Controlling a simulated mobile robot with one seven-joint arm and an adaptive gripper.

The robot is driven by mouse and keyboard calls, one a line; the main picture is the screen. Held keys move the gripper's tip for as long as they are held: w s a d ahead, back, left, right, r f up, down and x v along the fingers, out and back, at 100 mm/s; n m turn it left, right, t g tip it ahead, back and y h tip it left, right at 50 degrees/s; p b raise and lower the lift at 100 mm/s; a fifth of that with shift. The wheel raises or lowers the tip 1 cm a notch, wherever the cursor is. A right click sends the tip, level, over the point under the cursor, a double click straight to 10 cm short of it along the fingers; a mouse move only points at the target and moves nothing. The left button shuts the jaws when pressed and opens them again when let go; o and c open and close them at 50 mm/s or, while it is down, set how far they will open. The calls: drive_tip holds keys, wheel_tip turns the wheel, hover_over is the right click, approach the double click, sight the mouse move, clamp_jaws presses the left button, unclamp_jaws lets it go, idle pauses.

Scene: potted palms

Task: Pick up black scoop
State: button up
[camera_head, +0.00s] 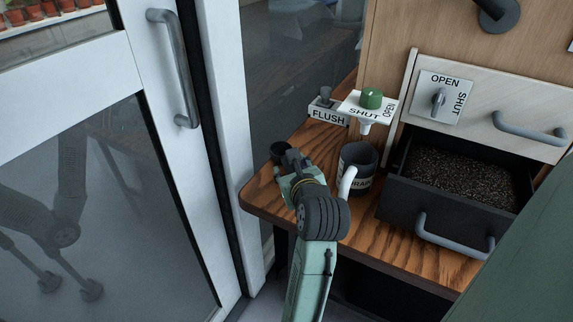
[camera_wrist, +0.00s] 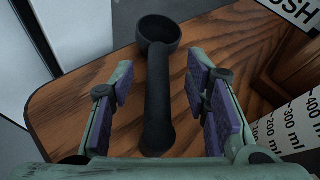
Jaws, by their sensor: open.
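The black scoop (camera_wrist: 157,95) lies on the wooden counter (camera_wrist: 85,95) in the wrist view. Its round bowl points away from me and its handle runs back toward my gripper. My gripper (camera_wrist: 175,90) is open, with a purple-padded finger on each side of the handle. I see a gap between the handle and each pad; the height of the fingers over the counter is hard to tell. In the head view the scoop's dark bowl (camera_head: 281,150) shows just past my gripper (camera_head: 288,170), which hides the handle.
A dark mug (camera_head: 359,160) marked "DRAIN" with a pale handle stands right of my gripper. Behind are a FLUSH switch (camera_head: 327,110) and a green-knobbed valve (camera_head: 371,98). An open drawer (camera_head: 410,205) of dark granules is at right; a glass door (camera_head: 100,180) is left.

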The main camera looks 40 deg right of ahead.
sight(289, 167)
drive_tip(key=x, duration=0.3)
drive_tip(key=shift+w+f, duration=0.1)
drive_tip(key=shift+w, duration=0.1)
drive_tip(key=shift+c, duration=0.2)
clamp_jaws()
